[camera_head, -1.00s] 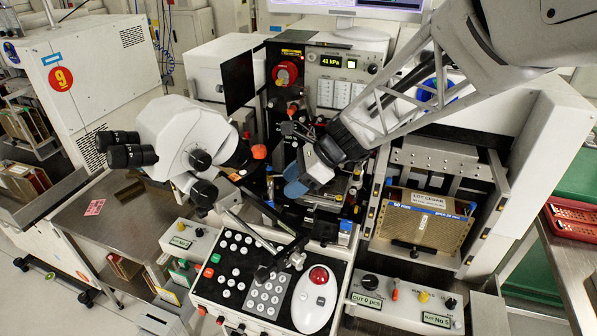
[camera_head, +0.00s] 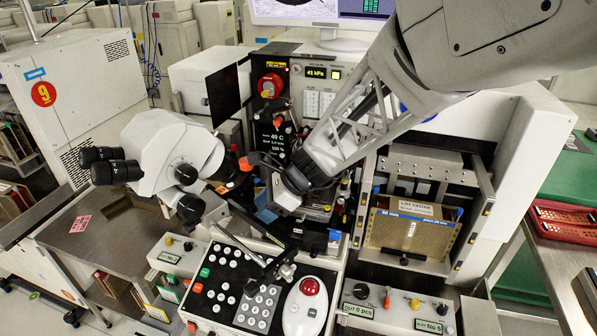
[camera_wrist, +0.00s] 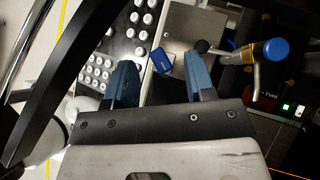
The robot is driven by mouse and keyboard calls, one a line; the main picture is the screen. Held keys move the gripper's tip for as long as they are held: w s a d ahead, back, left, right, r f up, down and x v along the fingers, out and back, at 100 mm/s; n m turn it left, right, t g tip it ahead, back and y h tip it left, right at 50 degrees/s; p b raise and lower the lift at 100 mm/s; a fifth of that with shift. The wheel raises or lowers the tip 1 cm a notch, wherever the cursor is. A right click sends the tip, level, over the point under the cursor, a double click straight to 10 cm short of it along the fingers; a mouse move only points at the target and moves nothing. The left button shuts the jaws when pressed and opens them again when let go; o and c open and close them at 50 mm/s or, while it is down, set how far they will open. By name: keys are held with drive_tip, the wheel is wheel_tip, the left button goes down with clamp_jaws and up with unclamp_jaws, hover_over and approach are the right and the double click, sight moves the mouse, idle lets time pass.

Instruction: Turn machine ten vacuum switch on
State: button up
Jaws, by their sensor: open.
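The vacuum panel (camera_head: 318,84) stands at the back of the middle machine in the head view. Its display (camera_head: 316,72) reads 41 kPa, with a lit green indicator (camera_head: 336,74) beside it. I cannot make out with certainty which control is the vacuum switch; my arm covers part of that area. My gripper (camera_head: 268,212) is in front of the panel and below it, over the work stage right of the microscope. In the wrist view its two blue fingers are apart with nothing held between them (camera_wrist: 162,84). A small green-lit control (camera_wrist: 286,107) shows at the right edge there.
The microscope (camera_head: 165,150) stands close left of my gripper. A keypad console (camera_head: 235,285) with a red-topped white mouse-like device (camera_head: 306,305) is in front. A brown magazine (camera_head: 410,232) sits in the bay at right. A blue-capped brass knob (camera_wrist: 268,50) shows near the right finger.

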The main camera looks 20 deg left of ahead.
drive_tip(key=shift+x, duration=0.9)
drive_tip(key=shift+c, duration=0.3)
